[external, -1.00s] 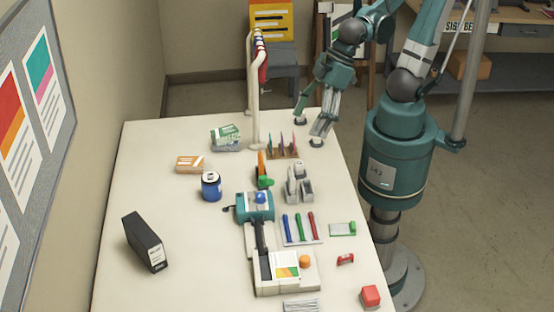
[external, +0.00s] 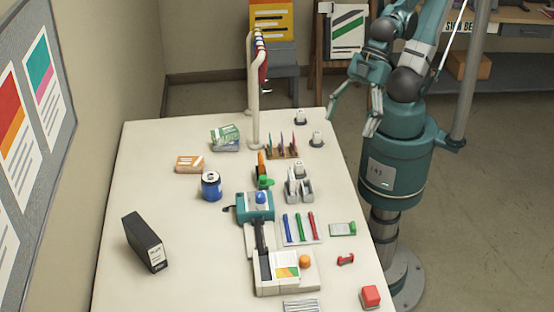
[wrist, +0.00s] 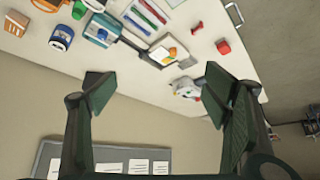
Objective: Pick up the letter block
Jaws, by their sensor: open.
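A small red block (external: 370,296), the likely letter block, sits near the right edge of the table at the front. Any letter on it is too small to read. It also shows in the wrist view as a red cube (wrist: 223,47) at the upper right. My gripper (external: 350,125) is open and empty, beyond the table's right edge near its back corner, well away from the red block. In the wrist view the two dark fingers (wrist: 155,92) are spread wide with nothing between them.
The white table (external: 180,270) holds a teal machine (external: 255,206), a blue can (external: 211,186), a tray of pens (external: 302,229) and a black box file (external: 145,241). A small red item (external: 345,259) lies behind the red block. A white rack (external: 254,90) stands at the back.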

